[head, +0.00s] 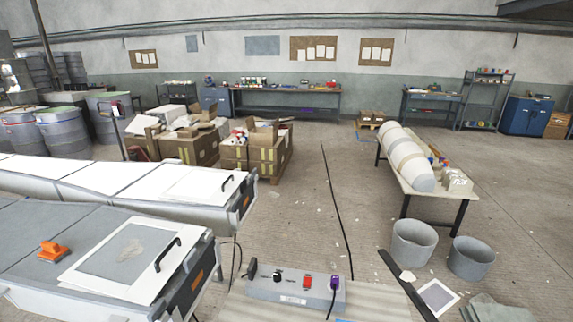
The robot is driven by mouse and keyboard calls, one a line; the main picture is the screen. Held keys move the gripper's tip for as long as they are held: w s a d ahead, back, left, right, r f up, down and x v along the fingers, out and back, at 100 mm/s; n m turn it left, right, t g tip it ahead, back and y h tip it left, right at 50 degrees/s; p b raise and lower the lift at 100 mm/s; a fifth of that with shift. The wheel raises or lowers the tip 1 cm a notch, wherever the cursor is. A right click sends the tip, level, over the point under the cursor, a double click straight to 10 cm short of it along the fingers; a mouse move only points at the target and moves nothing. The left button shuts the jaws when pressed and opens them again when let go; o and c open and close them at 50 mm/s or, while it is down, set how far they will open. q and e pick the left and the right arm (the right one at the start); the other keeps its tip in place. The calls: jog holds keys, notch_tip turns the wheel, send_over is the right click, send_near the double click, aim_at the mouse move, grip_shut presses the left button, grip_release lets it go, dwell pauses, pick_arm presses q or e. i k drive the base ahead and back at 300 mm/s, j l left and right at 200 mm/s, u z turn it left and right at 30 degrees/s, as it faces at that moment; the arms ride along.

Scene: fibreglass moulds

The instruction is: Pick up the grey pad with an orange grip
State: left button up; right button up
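A small block with an orange grip (52,250) lies on the grey top of the front mould (50,222), at the lower left of the head view. Its underside is thin and small in the picture, so I cannot clearly make out the grey pad part. Nothing touches it from above. Neither of my grippers is in view.
A white-edged panel with a black handle (165,255) lies right of the orange grip. A second white-topped mould (100,178) runs behind. Two grey buckets (412,245) stand right. Floor between is mostly clear.

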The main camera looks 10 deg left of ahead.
aim_at(52, 252)
jog(key=u, duration=2.1)
